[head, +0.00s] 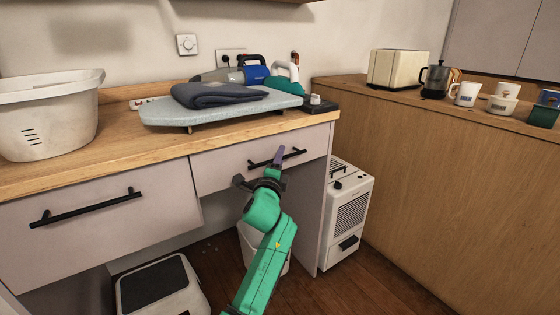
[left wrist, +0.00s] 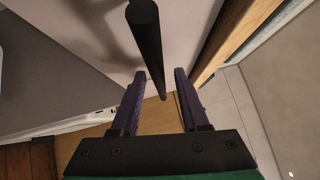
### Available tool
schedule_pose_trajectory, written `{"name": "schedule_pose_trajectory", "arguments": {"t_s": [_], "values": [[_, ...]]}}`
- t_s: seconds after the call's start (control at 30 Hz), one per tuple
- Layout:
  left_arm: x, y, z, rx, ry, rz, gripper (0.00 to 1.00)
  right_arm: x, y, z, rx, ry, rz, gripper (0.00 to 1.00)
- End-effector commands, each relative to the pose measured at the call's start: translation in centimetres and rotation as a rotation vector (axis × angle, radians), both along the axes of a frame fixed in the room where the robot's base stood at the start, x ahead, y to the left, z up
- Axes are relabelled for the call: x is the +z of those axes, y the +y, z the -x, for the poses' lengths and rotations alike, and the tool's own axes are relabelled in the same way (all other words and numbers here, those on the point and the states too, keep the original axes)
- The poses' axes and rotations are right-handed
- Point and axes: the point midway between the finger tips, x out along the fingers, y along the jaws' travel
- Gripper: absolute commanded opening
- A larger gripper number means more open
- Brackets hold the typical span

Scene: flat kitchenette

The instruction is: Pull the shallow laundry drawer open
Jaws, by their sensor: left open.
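The shallow drawer (head: 225,170) is the right-hand, lower-height front under the wooden counter, and it looks shut. Its black bar handle (head: 295,153) runs across the front and also shows in the left wrist view (left wrist: 148,45). My right gripper is not in view.
A deeper drawer (head: 100,222) with its own black handle is at left. A laundry basket (head: 48,115) and an ironing board (head: 215,108) stand on the counter. A white appliance (head: 346,215) stands right of the drawer, near a wooden cabinet (head: 430,185). A white bin is partly hidden behind my arm.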

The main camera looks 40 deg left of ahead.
Motion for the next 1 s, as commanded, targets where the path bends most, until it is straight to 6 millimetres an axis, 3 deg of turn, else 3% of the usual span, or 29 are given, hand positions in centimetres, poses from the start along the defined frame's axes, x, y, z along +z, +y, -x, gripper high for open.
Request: {"name": "schedule_pose_trajectory", "arguments": {"t_s": [0.17, 0.2, 0.3, 1.0], "values": [[-0.02, 0.00, -0.02, -0.001, 0.000, 0.000, 0.45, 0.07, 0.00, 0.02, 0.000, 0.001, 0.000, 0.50], [-0.02, -0.01, -0.02, -0.001, 0.000, 0.000, 0.37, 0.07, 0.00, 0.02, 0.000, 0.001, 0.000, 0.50], [-0.02, -0.02, -0.02, -0.001, 0.000, 0.000, 0.00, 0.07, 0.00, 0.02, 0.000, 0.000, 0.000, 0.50], [-0.10, -0.06, 0.00, -0.002, 0.001, 0.001, 0.00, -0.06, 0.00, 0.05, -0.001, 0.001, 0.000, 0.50]]}}
